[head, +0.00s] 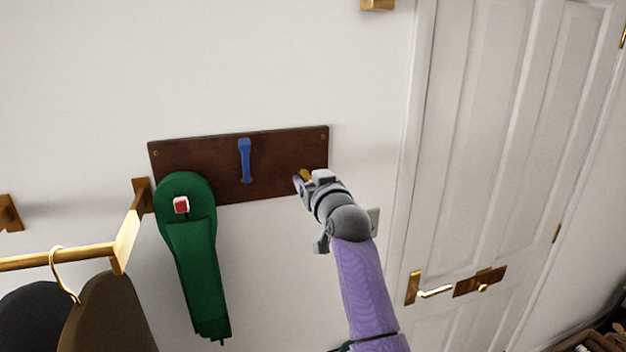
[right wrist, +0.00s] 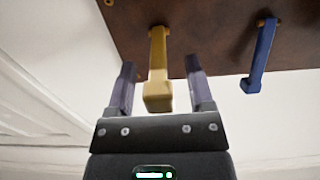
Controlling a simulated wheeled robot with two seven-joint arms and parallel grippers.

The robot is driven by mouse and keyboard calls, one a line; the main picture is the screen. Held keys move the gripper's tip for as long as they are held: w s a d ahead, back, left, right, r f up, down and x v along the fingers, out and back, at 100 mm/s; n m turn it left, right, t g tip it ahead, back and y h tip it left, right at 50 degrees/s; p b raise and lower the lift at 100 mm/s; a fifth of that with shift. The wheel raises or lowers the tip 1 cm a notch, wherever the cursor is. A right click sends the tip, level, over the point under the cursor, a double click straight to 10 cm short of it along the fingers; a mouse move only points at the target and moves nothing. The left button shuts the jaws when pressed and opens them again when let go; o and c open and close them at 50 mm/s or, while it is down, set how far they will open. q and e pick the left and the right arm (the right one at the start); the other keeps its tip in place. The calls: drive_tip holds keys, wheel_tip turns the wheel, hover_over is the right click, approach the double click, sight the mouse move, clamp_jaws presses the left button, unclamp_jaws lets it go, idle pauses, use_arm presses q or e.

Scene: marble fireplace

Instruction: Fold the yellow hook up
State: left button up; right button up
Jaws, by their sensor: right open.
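The yellow hook (right wrist: 158,72) hangs down from the dark brown wall board (head: 200,150). In the right wrist view it lies between the two fingers of my right gripper (right wrist: 160,90), with a gap on each side. My right gripper (head: 303,181) is open at the board's right end in the head view. There it hides most of the yellow hook, and only a small yellow part (head: 306,174) shows. My left gripper is not in view.
A blue hook (head: 245,160) is at the board's middle. A green item (head: 190,255) hangs at the left from a red hook (head: 181,205). A wooden rail (head: 60,257) with hanging clothes stands lower left. A white door (head: 490,150) is at the right.

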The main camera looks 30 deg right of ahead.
clamp_jaws()
idle(1.4)
